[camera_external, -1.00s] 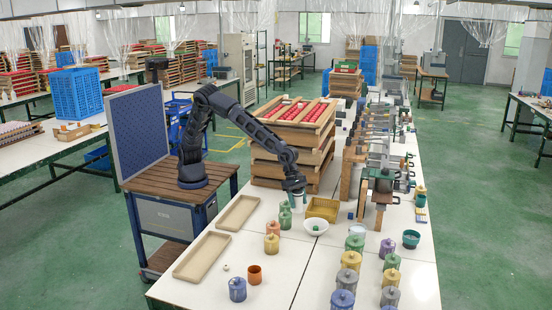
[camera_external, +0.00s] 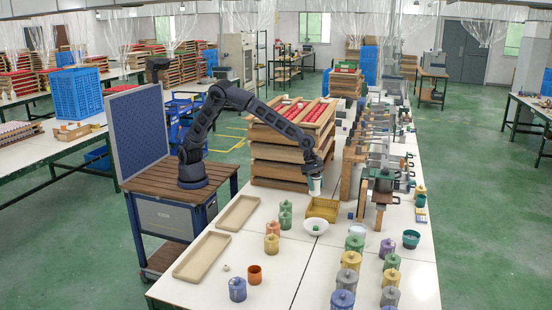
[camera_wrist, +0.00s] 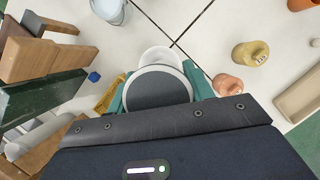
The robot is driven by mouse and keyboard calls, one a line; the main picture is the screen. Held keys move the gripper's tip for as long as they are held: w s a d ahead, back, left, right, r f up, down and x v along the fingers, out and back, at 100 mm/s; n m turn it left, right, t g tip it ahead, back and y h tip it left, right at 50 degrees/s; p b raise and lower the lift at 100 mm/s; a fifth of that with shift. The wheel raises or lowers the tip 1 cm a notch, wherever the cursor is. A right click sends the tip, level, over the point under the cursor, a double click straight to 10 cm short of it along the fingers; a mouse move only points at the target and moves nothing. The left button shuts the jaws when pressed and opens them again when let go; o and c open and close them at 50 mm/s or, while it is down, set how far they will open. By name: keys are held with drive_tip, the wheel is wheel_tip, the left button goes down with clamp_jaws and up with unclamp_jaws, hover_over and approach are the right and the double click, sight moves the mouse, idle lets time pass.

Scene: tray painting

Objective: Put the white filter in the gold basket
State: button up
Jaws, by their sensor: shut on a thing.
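My gripper (camera_external: 314,178) is shut on the white filter (camera_external: 315,188), a pale upright cylinder, held in the air above the table. In the wrist view the filter (camera_wrist: 158,88) shows as a dark grey round top with a white rim between the teal fingers. The gold basket (camera_external: 322,215) stands on the table just below the held filter in the external view. In the wrist view only a strip of the basket (camera_wrist: 107,97) shows, left of the filter; the rest is hidden. I cannot tell whether the filter is directly over it.
A white bowl (camera_external: 316,226) stands in front of the basket. Stacked wooden trays (camera_external: 285,155) rise behind and left of the gripper. Wooden-framed presses (camera_external: 380,185) stand to the right. Several coloured jars (camera_external: 349,260) and two shallow beige trays (camera_external: 202,256) occupy the nearer table.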

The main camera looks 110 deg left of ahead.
drive_tip(key=w+a+f, duration=0.1)
drive_tip(key=a+f, duration=0.1)
drive_tip(key=a, duration=0.9)
drive_tip(key=a+f, duration=0.2)
drive_tip(key=a, duration=0.9)
hover_over(323, 210)
drive_tip(key=w+d, duration=0.1)
drive_tip(key=d, duration=0.3)
drive_tip(key=f, duration=1.9)
drive_tip(key=shift+w+d+f, duration=0.15)
drive_tip(key=shift+d+f, duration=0.05)
drive_tip(key=shift+f, duration=0.2)
drive_tip(key=shift+f, duration=0.1)
drive_tip(key=o, duration=1)
